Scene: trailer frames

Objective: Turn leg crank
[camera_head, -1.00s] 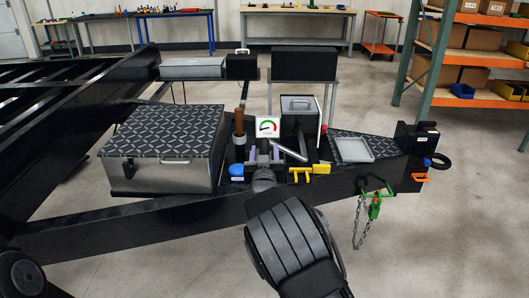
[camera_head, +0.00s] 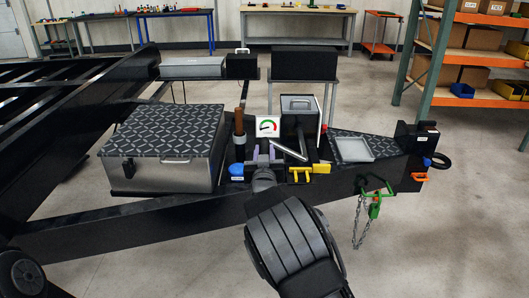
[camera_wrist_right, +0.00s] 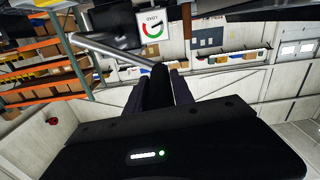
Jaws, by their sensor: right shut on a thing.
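My right gripper (camera_head: 263,160) reaches in from the bottom of the head view to the trailer tongue. Its purple fingers are shut on a dark crank grip (camera_wrist_right: 160,88), which stands between them in the right wrist view. A silver bar (camera_wrist_right: 112,48) runs from near this grip toward the upper left there. It also shows as a slanted bar (camera_head: 289,151) just right of the fingers in the head view. The gripper and arm partly hide the crank. My left gripper is not in view.
A gauge card (camera_head: 267,126) with a green and red arc stands just behind the fingers. A brown-handled post (camera_head: 239,126), blue cap (camera_head: 236,170), yellow handle (camera_head: 309,172) and grey box (camera_head: 299,104) crowd around. A patterned-lid toolbox (camera_head: 165,145) stands left.

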